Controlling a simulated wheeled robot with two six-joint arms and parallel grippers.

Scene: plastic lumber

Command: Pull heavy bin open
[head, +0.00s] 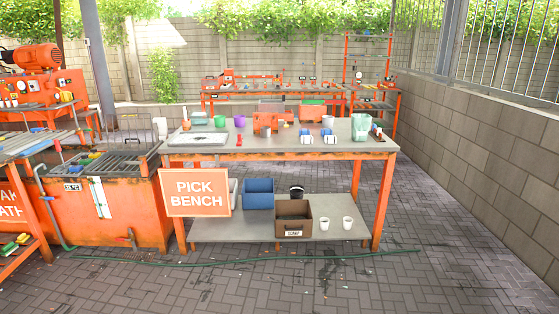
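Neither of my grippers shows in the head view. On the lower shelf (255,230) of the orange-legged bench stands a brown open-topped bin (294,217) with a small white label on its front. A blue bin (258,194) stands behind it to the left. A pale bin (233,190) is partly hidden behind the pick bench sign (195,192). I cannot tell which of these, if any, is the heavy bin.
Two white cups (348,223) stand right of the brown bin. The bench top (250,148) holds cups, a tray and small parts. An orange tank (95,210) stands at the left. A green hose (250,259) crosses the paving. Paving in front and right is mostly clear.

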